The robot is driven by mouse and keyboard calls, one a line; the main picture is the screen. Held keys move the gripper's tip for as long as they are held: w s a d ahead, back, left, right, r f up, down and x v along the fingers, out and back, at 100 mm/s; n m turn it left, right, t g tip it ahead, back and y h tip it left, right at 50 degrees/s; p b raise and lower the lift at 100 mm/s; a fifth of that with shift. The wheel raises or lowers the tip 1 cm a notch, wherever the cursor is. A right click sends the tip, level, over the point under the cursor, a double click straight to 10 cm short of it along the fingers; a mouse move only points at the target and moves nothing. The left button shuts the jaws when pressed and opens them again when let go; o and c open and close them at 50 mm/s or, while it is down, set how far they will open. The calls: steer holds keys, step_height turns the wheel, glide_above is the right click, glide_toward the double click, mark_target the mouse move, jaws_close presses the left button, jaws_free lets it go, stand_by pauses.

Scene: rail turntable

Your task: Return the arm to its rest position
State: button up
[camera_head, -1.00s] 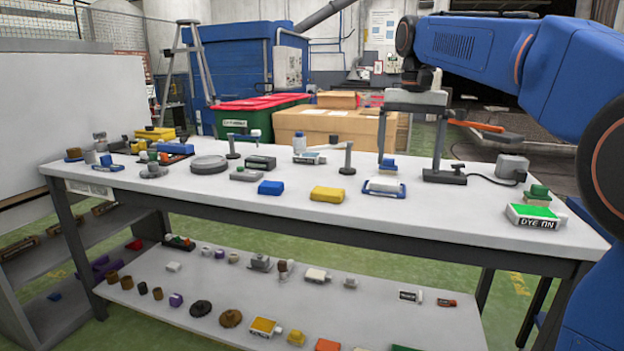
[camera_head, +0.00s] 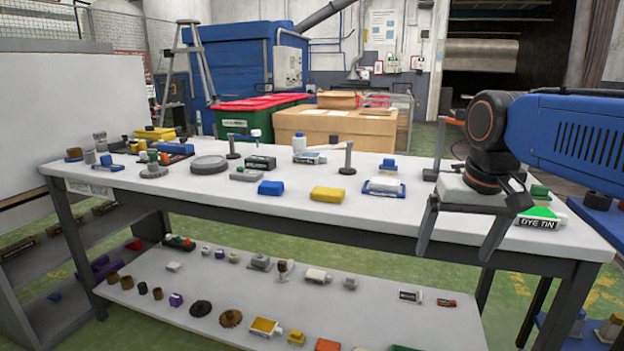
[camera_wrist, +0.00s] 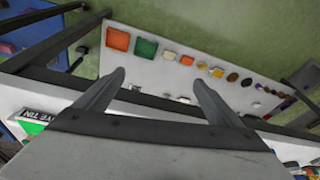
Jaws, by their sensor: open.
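My arm (camera_head: 575,135) reaches in from the right in the head view. My gripper (camera_head: 456,254) points down at the right part of the table's front edge. Its two fingers are apart, with nothing between them. In the wrist view my gripper (camera_wrist: 158,78) also shows open and empty, with the table edge and the lower shelf beyond the fingers. The worktable (camera_head: 330,208) carries many small items. A box lettered DYE TIN (camera_head: 538,222) is just right of my gripper. The gripper hides part of the table's right side.
A white and blue piece (camera_head: 384,187) lies left of my gripper, and a yellow block (camera_head: 327,194) farther left. The lower shelf (camera_head: 380,322) holds several small parts. Cardboard boxes (camera_head: 335,125) and a green bin with a red lid (camera_head: 256,115) stand behind the table.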

steer(key=s+d+f+n+t, duration=0.1)
steer(key=s+f+t, duration=0.1)
steer(key=s+f, duration=1.1)
step_height(320, 180, down, 3)
steer(key=shift+d+r, duration=0.1)
steer(key=shift+d, duration=0.3)
